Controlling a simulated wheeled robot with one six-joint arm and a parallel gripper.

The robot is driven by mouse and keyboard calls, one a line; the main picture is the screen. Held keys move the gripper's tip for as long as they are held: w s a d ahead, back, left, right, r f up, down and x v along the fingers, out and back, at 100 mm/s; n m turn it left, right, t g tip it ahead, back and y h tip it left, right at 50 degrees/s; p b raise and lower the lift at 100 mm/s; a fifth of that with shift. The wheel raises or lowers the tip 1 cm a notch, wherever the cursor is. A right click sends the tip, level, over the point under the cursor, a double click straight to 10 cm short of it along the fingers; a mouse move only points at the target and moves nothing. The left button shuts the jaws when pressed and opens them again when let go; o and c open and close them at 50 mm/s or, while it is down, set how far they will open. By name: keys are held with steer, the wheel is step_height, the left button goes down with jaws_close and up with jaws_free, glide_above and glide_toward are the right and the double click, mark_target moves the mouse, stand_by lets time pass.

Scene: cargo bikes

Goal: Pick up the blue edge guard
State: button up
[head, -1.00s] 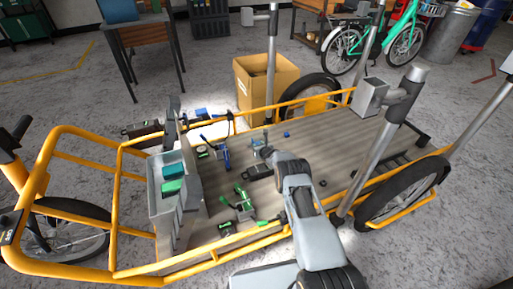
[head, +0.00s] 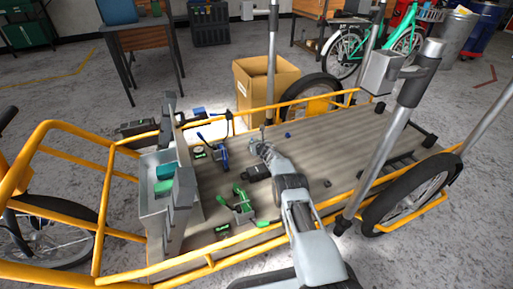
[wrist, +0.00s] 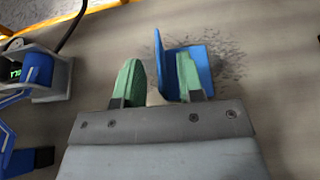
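The blue edge guard (wrist: 190,62) is an L-shaped blue piece on the cargo bed, at the upper middle of the wrist view. A small blue piece (head: 287,135) on the bed in the head view looks like the same guard. My gripper (wrist: 160,85) has green fingertips, spread apart with a gap between them. The right fingertip overlaps the guard in the picture, and one blue flange shows in the gap. I cannot tell whether they touch. In the head view my gripper (head: 257,147) is low over the bed, just left of the small blue piece.
A blue clamp-like tool (head: 222,155) and a green tool (head: 242,200) lie left of my arm on the bed (head: 340,140). A grey bin (head: 160,210) stands at the bed's left end. Yellow rails and a grey post (head: 390,135) border the bed. A cardboard box (head: 262,85) stands behind.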

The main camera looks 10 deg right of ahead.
jaws_close()
stand_by(0.3)
